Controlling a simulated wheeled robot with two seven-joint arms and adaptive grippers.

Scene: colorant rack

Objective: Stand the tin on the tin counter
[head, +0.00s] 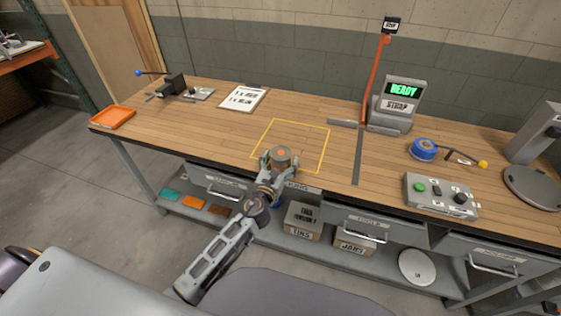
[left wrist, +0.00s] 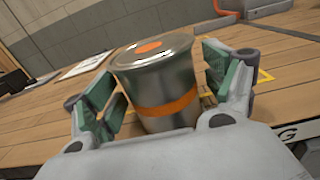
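The tin (left wrist: 160,85) is a silver can with an orange band and an orange dot on its lid; it also shows in the head view (head: 281,154). It is over the front part of a yellow outlined square on the bench, near the front edge. My left gripper (head: 279,160) has a finger on each side of the tin, very close to its wall. Whether the fingers press on it, and whether its base touches the bench, I cannot tell. No surface with a readable tin counter label shows. My right gripper is not in view.
The bench (head: 205,125) holds an orange tray (head: 112,117), a clipboard (head: 244,97), a READY display (head: 398,104), a blue roll (head: 422,149) and a button box (head: 440,195). Boxes marked TINS (head: 301,222) and JARS (head: 354,238) sit on the lower shelf. The yellow outlined area (head: 318,127) is otherwise clear.

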